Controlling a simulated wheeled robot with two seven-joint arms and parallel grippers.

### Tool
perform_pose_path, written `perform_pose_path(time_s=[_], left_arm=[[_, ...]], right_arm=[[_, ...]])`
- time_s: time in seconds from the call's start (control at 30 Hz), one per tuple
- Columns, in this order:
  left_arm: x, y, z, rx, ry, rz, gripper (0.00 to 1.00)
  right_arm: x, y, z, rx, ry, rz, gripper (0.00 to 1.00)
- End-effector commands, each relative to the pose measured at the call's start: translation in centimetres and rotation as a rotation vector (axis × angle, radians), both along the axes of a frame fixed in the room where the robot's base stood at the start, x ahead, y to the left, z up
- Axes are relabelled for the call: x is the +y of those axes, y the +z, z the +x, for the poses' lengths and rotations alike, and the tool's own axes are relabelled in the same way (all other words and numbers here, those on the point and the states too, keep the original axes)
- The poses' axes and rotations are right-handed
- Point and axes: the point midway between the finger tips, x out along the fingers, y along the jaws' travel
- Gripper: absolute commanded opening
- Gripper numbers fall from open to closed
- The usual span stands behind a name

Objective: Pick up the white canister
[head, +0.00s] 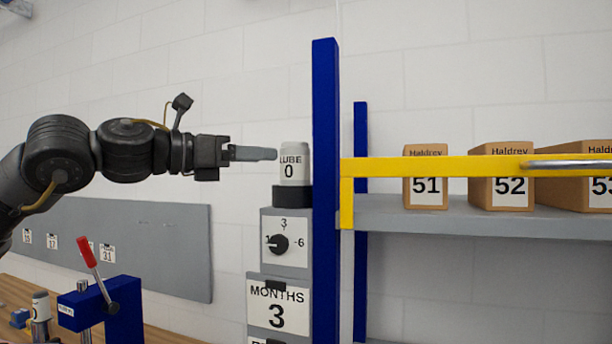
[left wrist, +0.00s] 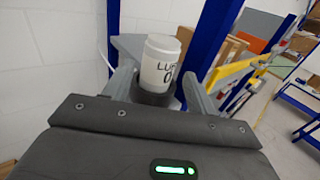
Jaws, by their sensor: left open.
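The white canister (head: 294,166), labelled "LUBE 0", stands upright in a dark holder (head: 292,195) on top of a grey panel beside the blue post. My left gripper (head: 272,154) comes in from the left at the canister's height, with its fingertips close to the canister's left side. In the left wrist view the canister (left wrist: 159,63) shows between the two open fingers (left wrist: 155,85), ahead of the palm. Whether a finger touches it cannot be told. My right gripper is in neither view.
A blue upright post (head: 326,190) stands just right of the canister. A yellow bar (head: 440,167) crosses in front of a grey shelf (head: 400,213) with cardboard boxes (head: 426,164). A blue press with a red lever (head: 87,252) stands below left.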

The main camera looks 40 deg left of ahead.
Motion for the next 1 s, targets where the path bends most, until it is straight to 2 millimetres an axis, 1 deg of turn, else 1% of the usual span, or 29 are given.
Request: perform_pose_path(time_s=[0.07,0.2,0.3,0.37,0.47,0.6,0.7,0.77,0.9,1.0], left_arm=[[-0.2,0.1,0.5,0.003,-0.002,0.001,0.57],[-0.9,0.3,2.4,0.006,-0.004,0.000,0.57],[-1.3,0.3,3.8,0.005,-0.003,0.000,0.57],[-1.5,0.2,4.5,0.004,-0.001,-0.001,0.57],[-1.8,0.1,5.1,0.003,-0.001,-0.001,0.57],[-1.8,0.0,5.3,0.000,0.001,-0.001,0.57],[-1.9,0.2,5.6,0.002,0.000,-0.002,0.57],[-2.1,0.3,6.2,0.003,-0.001,-0.001,0.57],[-2.6,0.6,7.9,0.006,-0.001,-0.002,0.57],[-3.0,0.4,9.1,0.005,0.000,-0.002,0.57]], right_arm=[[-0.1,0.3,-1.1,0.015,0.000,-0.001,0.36],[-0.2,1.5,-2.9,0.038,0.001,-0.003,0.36],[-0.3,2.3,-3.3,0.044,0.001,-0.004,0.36],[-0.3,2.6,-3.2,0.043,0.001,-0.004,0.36],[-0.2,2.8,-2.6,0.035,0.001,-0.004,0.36],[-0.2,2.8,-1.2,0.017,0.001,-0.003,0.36],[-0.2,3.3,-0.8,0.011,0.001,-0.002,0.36],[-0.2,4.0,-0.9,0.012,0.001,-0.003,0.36],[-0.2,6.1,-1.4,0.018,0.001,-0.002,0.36],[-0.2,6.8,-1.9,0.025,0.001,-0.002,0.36]])
